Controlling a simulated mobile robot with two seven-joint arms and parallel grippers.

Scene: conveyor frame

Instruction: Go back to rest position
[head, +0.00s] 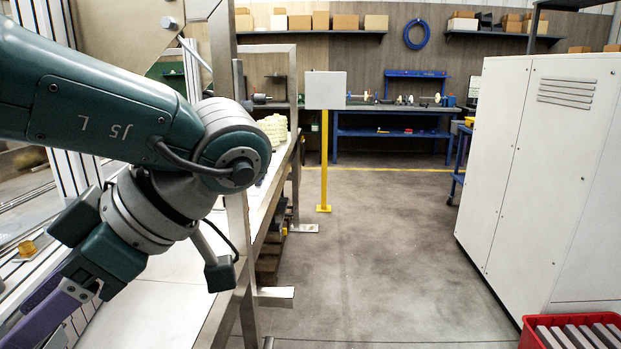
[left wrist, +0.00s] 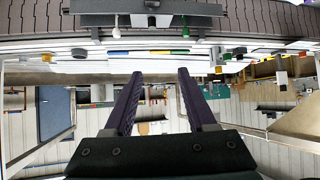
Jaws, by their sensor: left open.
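My left arm comes in from the left in the head view. Its left gripper (head: 45,318) hangs at the lower left corner, partly cut off by the frame edge, over the pale surface beside the conveyor frame. In the left wrist view the two purple fingers of the left gripper (left wrist: 160,75) stand apart with nothing between them. My right gripper is in neither view.
A metal conveyor frame (head: 240,215) runs close beside my left arm. A tall white cabinet (head: 545,150) and a red crate (head: 530,336) stand on the right. The grey floor (head: 370,240) between is clear. A grey box on a yellow post (head: 324,160) stands ahead.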

